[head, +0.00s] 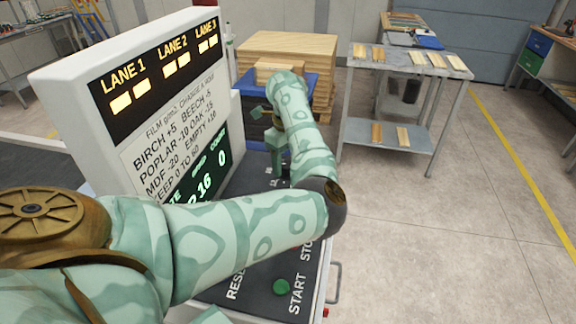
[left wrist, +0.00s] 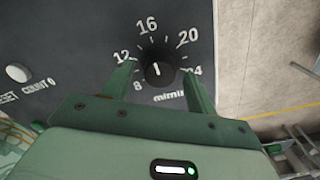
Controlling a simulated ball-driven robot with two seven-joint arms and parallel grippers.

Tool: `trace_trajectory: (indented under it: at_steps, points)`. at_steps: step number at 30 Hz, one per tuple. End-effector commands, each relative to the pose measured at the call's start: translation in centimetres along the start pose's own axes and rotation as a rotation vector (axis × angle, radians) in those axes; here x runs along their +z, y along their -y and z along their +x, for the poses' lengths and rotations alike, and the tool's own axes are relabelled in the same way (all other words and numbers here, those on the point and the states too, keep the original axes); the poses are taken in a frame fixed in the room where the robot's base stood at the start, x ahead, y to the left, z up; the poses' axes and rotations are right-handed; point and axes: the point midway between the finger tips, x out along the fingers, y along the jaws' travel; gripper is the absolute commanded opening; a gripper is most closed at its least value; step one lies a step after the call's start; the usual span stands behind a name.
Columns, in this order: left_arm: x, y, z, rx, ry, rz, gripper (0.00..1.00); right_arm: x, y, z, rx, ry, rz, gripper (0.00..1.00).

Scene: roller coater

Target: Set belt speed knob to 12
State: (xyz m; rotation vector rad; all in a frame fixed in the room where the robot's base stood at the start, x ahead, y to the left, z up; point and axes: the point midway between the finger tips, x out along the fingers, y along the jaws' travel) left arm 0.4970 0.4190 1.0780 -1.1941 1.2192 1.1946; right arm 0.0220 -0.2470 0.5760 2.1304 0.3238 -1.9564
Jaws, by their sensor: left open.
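The black belt speed knob (left wrist: 158,72) sits on the dark panel in the left wrist view. Its dial is marked 8, 12, 16, 20 and 24 with m/min below. A short white line on its face is near upright, roughly toward the 16. My left gripper (left wrist: 157,68) is open, with one finger on each side of the knob. I cannot tell whether the fingers touch it. In the head view my left gripper (head: 277,155) points down at the panel's far end, and the knob is hidden there. The display (head: 207,180) reads 16 beside a 0. My right gripper is not seen.
The panel (head: 255,274) has a green START button (head: 282,287) near its front; my left arm crosses above it. A white button (left wrist: 18,73) is at left in the wrist view. The lane display housing (head: 60,115) stands at left. A table (head: 360,104) holds boards; the right floor is clear.

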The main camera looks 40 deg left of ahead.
Motion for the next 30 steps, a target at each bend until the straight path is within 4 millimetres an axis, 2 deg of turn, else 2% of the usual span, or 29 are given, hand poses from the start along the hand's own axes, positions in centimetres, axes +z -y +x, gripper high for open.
trace_trajectory:
  at_steps: [3,11,12,15,17,30]
  points:
    - [0.01,0.0,0.83,0.0,0.0,-0.001,0.58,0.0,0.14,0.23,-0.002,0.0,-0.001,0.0]
    - [0.01,0.0,0.93,-0.001,0.0,-0.001,0.58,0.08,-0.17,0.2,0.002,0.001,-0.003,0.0]
    - [0.01,0.0,0.92,-0.001,0.0,-0.001,0.55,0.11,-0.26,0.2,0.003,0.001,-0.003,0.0]
    - [0.01,0.0,0.91,-0.001,0.0,-0.001,0.27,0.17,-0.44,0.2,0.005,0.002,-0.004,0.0]
    - [0.01,0.0,0.91,-0.001,0.0,-0.001,0.14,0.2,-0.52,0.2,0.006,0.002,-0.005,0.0]
    - [0.03,0.05,1.01,-0.002,0.001,-0.072,0.14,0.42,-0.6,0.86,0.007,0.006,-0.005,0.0]
